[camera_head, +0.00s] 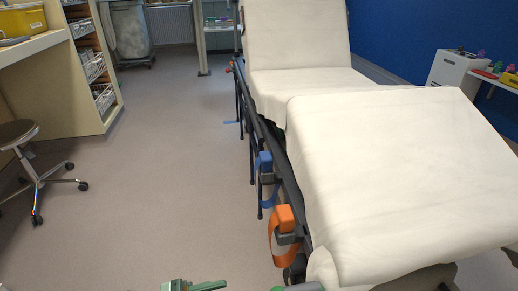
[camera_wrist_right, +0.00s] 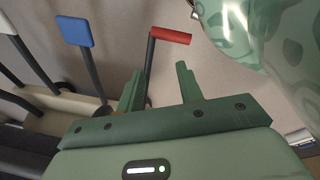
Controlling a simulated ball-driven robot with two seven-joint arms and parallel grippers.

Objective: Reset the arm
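My right gripper (camera_wrist_right: 158,80) shows in the right wrist view with its two green fingers spread apart. A dark lever with a red handle (camera_wrist_right: 170,35) stands beyond the fingers, its rod showing in the gap between them. I see no contact, and the fingers look empty. In the head view a green part (camera_head: 195,286), seemingly my left gripper, shows at the bottom edge. It is cut off, so its opening is unclear. Another green part (camera_head: 298,288), seemingly of my right arm, shows at the bottom edge by the stretcher (camera_head: 400,170).
Orange (camera_head: 284,217) and blue (camera_head: 264,161) straps hang on the stretcher's left side. A blue-handled lever (camera_wrist_right: 75,30) is at upper left in the wrist view. A stool (camera_head: 20,135) and shelf unit (camera_head: 85,60) stand left. The floor (camera_head: 165,165) between is clear.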

